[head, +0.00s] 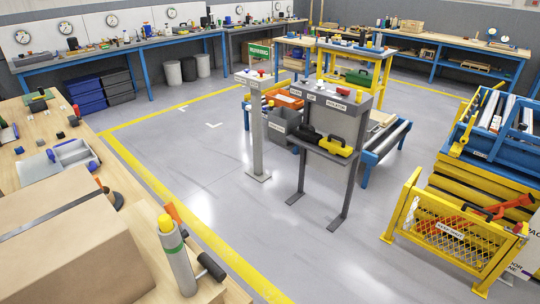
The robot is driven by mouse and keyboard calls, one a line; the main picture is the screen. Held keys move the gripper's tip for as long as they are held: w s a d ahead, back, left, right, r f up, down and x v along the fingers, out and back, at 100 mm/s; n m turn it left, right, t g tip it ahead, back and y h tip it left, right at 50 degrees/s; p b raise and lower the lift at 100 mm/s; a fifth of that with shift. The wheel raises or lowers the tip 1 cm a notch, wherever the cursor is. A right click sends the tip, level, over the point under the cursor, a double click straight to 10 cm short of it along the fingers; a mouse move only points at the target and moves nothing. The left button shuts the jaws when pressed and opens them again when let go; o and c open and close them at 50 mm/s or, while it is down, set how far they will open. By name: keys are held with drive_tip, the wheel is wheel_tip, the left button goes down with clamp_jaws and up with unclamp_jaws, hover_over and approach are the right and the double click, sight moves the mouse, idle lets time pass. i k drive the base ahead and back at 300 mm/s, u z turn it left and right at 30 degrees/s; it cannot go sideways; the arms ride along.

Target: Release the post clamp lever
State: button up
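No label that I can read names the post clamp lever, so I cannot tell which part it is. A slim grey post (257,135) stands mid-floor with a small red part (262,72) on its top plate. Right of it is a grey panel stand (336,118) with small labels, a red part on top and a yellow-and-black item (338,146) on its shelf. At far right, a red-orange bar (513,206) with a black part (481,211) lies behind a yellow mesh gate (450,231). My gripper is out of view.
A wooden bench (133,178) with a large box (70,250) and a grey cylinder (176,258) fills the near left. Blue roller stands (383,149) are behind the panel stand. Open grey floor lies between the bench and the post.

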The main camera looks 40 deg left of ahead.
sight(170, 208)
drive_tip(key=u, duration=2.45)
drive_tip(key=i, duration=0.6)
drive_tip(key=k, duration=0.5)
